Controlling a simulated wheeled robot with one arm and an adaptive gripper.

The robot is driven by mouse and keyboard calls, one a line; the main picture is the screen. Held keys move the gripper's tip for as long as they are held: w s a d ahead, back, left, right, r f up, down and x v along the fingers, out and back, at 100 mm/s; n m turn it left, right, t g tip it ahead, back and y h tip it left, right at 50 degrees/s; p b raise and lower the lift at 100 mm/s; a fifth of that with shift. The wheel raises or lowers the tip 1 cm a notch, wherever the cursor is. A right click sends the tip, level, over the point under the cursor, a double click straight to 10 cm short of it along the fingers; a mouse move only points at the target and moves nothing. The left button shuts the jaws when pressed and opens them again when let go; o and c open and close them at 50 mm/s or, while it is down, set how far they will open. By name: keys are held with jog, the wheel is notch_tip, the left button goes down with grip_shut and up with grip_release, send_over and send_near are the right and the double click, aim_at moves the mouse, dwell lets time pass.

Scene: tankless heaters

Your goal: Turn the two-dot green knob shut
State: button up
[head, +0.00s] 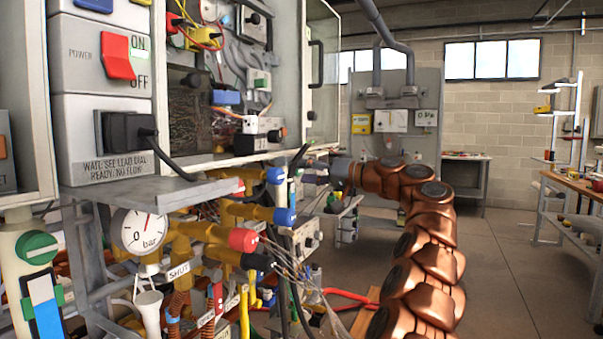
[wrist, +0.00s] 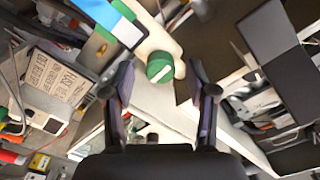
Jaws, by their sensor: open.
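In the wrist view, a round green knob (wrist: 160,67) with a white bar sits on a pale pipe body. My gripper (wrist: 158,78) is open, with one finger on each side of the knob and no visible contact. A blue and white strip (wrist: 117,22) lies just above it. In the head view, a green knob (head: 36,247) with a white bar is at the far left, above a similar blue and white strip. I cannot make out dots on either knob, nor tell which one my gripper faces.
A heater cabinet with a red switch (head: 117,56) fills the left. Below it are a pressure gauge (head: 144,231), yellow pipes and a tangle of wires. In the wrist view a dark box (wrist: 268,43) stands right of my fingers. Open floor (head: 500,270) lies at the right.

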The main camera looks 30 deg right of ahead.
jog(key=v, duration=1)
jog(key=shift+s+d, duration=0.2)
jog(key=shift+s, duration=0.15)
jog(key=shift+a+f, duration=0.1)
